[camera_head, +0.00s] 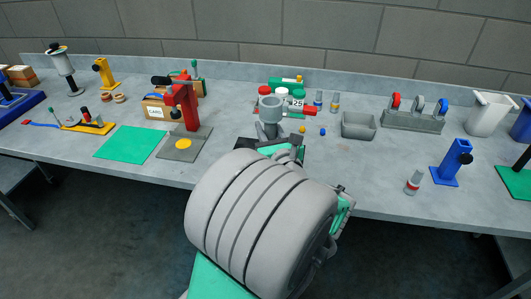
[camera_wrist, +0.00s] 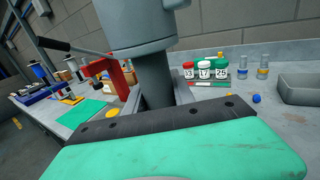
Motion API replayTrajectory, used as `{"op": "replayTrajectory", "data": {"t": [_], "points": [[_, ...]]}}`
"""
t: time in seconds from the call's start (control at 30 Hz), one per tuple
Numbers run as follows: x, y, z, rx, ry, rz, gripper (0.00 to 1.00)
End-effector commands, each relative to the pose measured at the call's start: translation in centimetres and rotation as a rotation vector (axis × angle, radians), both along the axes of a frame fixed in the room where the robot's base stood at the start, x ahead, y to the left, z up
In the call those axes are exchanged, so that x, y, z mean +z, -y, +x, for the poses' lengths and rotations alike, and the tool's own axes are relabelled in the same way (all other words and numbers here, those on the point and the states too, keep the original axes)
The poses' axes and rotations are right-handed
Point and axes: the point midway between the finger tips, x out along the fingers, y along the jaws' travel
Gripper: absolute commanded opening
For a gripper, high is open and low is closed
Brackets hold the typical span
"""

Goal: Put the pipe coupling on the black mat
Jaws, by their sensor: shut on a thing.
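The pipe coupling (camera_head: 270,108) is a grey, stepped cylinder with a wide upper part and a narrower lower part. It stands roughly upright in my gripper (camera_head: 274,138) and shows large in the wrist view (camera_wrist: 135,30). My gripper (camera_wrist: 160,98) is shut on its narrower lower part. The black mat (camera_head: 245,143) shows as a dark patch on the bench around my gripper, mostly hidden by it. The coupling appears over or at the mat's area. I cannot tell whether its bottom touches the mat.
A red press (camera_head: 185,105) on a grey plate stands left of the coupling. Lidded jars (camera_head: 297,100) stand close behind it. A grey bin (camera_head: 359,126) is to the right. A green mat (camera_head: 131,144) lies at left.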

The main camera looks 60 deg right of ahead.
Motion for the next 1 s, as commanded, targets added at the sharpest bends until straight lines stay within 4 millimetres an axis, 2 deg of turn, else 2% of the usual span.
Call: {"op": "replayTrajectory", "data": {"t": [0.1, 0.37, 0.5, 0.6, 0.77, 0.9, 1.0], "points": [[-0.4, 1.0, 0.8, -0.005, 0.001, 0.002, 0.0], [-3.5, 5.1, 6.6, -0.001, 0.0, 0.003, 0.0], [-6.8, 6.9, 8.8, -0.005, 0.0, 0.005, 0.0], [-8.3, 7.8, 9.9, -0.006, 0.001, 0.0, 0.0], [-9.9, 8.6, 10.9, -0.007, 0.0, 0.0, 0.0], [-12.3, 8.6, 10.8, -0.008, 0.0, 0.002, 0.0], [-12.9, 8.6, 10.8, -0.009, 0.002, -0.001, 0.0]]}}
